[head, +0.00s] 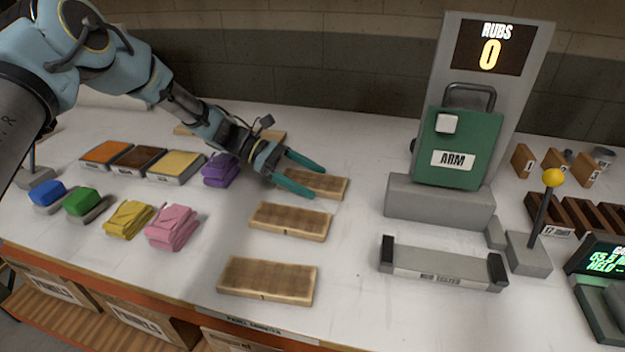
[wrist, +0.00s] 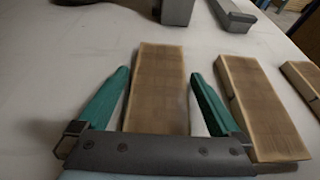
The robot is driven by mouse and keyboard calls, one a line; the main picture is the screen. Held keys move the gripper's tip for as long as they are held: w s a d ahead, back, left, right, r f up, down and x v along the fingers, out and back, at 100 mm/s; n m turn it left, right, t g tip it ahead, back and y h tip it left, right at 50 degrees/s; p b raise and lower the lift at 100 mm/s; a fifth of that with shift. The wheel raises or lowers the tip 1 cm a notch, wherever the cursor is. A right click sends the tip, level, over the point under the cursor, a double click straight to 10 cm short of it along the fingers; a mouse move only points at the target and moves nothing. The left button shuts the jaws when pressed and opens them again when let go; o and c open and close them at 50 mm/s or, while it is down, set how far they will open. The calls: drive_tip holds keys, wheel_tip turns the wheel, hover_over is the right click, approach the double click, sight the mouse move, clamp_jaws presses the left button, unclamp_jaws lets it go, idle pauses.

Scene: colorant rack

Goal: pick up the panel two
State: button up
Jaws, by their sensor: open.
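Several plain wooden panels lie flat in a row on the white bench; I can read no number on them, so I cannot tell which is panel two. My gripper (head: 314,180) is open over the panel (head: 328,187) behind the middle one. In the wrist view my gripper's green fingers (wrist: 160,78) stand either side of this panel (wrist: 158,95), with nothing held. A second panel (head: 290,222) lies in front of it, and just right of the fingers in the wrist view (wrist: 258,105). A third panel (head: 267,281) is nearest the front edge. A further panel at the back (head: 273,134) is partly hidden by my arm.
Coloured pads and folded cloths, including a pink one (head: 172,228), lie to the left. A grey holder (head: 440,268) and a green panelled machine (head: 450,148) stand to the right. A yellow-knobbed lever (head: 541,210) is farther right. Bare bench lies between panels and machine.

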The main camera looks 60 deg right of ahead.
drive_tip(key=c, duration=1.3)
drive_tip(key=shift+o, duration=0.2)
